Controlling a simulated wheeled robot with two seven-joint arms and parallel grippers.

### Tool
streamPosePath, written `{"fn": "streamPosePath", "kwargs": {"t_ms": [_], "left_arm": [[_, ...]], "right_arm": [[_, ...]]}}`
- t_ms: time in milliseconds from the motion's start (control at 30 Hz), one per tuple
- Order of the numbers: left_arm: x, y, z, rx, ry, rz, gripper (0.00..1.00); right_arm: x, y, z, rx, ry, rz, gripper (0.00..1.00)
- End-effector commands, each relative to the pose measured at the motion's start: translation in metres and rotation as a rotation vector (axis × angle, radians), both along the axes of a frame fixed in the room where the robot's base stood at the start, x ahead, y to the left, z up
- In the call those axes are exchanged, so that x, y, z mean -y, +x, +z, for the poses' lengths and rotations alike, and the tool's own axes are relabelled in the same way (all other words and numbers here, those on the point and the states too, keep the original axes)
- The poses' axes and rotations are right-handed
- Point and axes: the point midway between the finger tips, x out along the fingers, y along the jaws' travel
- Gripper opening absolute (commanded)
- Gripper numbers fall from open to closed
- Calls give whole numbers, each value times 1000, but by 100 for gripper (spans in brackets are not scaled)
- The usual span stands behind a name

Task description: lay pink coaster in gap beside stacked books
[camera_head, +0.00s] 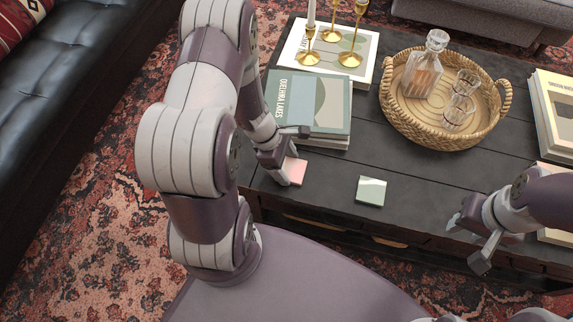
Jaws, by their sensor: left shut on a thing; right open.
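The pink coaster (295,171) is at the left front of the dark coffee table (330,210), just in front of the stacked books (318,105). My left gripper (295,172) is shut on it, and the fingers hide part of it. I cannot tell whether the coaster touches the table. The stacked books have a green cover on top, with a pale book under it. My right gripper (470,245) is open and empty at the table's front right edge.
A pale green coaster (371,191) lies right of the pink one. A wicker tray (440,137) holds a decanter and glasses. Brass candlesticks (330,36) stand on a book behind. More books (553,112) are at the right. The table between the green coaster and tray is clear.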

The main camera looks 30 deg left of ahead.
Motion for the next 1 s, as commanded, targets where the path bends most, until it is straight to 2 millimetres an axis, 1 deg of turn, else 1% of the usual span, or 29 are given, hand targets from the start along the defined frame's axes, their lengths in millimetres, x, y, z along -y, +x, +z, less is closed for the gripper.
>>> {"fn": "streamPosePath", "kwargs": {"t_ms": [67,200,233,267,300,533,633,667,800,900,1000], "left_arm": [[0,0,1,0,0,0,39],[0,0,-3,0,0,0,39],[0,0,-2,0,0,0,83],[0,0,-2,0,0,0,92],[0,0,-2,-1,0,1,100],[0,0,0,-1,-1,1,100],[-2,0,12,0,-1,2,100],[-4,-1,18,0,-1,3,100],[-19,-4,56,2,1,4,100],[-29,-6,80,2,0,4,100],[-36,-8,98,0,-1,2,100]], "right_arm": [[0,0,1,1,0,0,43],[0,0,-3,1,0,0,43],[0,0,-2,1,0,0,43],[0,0,-1,1,0,0,43],[0,0,-1,1,0,0,43],[0,0,0,1,0,0,43],[0,0,9,1,0,0,43],[0,0,13,1,0,0,43],[0,0,35,1,0,0,43],[0,0,48,1,0,0,43],[0,0,56,1,0,0,43]]}}
